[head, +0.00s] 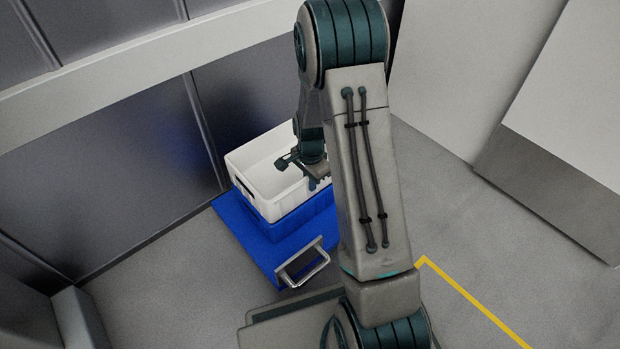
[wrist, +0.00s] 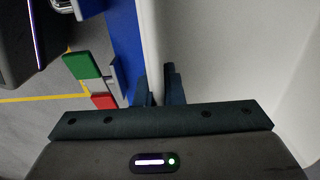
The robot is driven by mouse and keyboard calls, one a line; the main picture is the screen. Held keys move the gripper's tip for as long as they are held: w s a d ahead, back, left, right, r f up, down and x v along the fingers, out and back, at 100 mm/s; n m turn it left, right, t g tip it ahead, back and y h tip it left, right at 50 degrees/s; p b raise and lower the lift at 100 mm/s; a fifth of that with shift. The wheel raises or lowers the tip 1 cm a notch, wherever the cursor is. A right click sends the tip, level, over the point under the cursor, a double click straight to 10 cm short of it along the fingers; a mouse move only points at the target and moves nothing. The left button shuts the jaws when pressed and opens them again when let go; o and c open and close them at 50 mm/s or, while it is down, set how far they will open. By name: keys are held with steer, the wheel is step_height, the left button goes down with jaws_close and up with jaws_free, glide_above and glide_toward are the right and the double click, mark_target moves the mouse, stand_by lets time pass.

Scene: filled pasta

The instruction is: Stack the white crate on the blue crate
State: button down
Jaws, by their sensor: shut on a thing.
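The white crate (head: 250,188) is open-topped and empty as far as I can see. It is directly over the blue crate (head: 305,216), roughly lined up with it and about level. I cannot tell whether it rests fully on it or is slightly above. My gripper (head: 318,180) is shut on the white crate's near right wall. In the wrist view my gripper's fingers (wrist: 160,82) are on either side of the white crate's wall (wrist: 151,35). My arm hides the right side of both crates in the head view.
The blue crate stands on a flat blue platform (head: 258,240) with a metal handle (head: 303,265) at its front. Dark wall panels (head: 150,150) stand close behind and left. Grey floor with a yellow line (head: 470,300) is clear at right. Green (wrist: 82,66) and red (wrist: 103,101) blocks show in the wrist view.

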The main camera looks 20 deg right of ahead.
steer(key=shift+f, duration=0.5)
stand_by(0.5)
steer(key=c, duration=1.5)
jaws_free()
steer(key=shift+o, duration=0.2)
steer(key=shift+f, duration=0.1)
step_height(320, 180, up, 16)
steer(key=p, duration=1.3)
steer(key=s+a+r+n+t+p, duration=0.1)
steer(key=s+r+n+p, duration=0.3)
steer(key=r, duration=1.3)
steer(key=s+a+r+n+t+p, duration=0.1)
steer(key=s+r+n+p, duration=0.4)
steer(key=s+r+p, duration=0.5)
steer(key=s+a+r+n+p, duration=0.2)
steer(key=s+r+n+p, duration=0.2)
steer(key=r+p, duration=1.1)
step_height(320, 180, up, 10)
steer(key=s, duration=0.2)
steer(key=shift+s+r+t, duration=0.25)
steer(key=shift+s+t, duration=0.15)
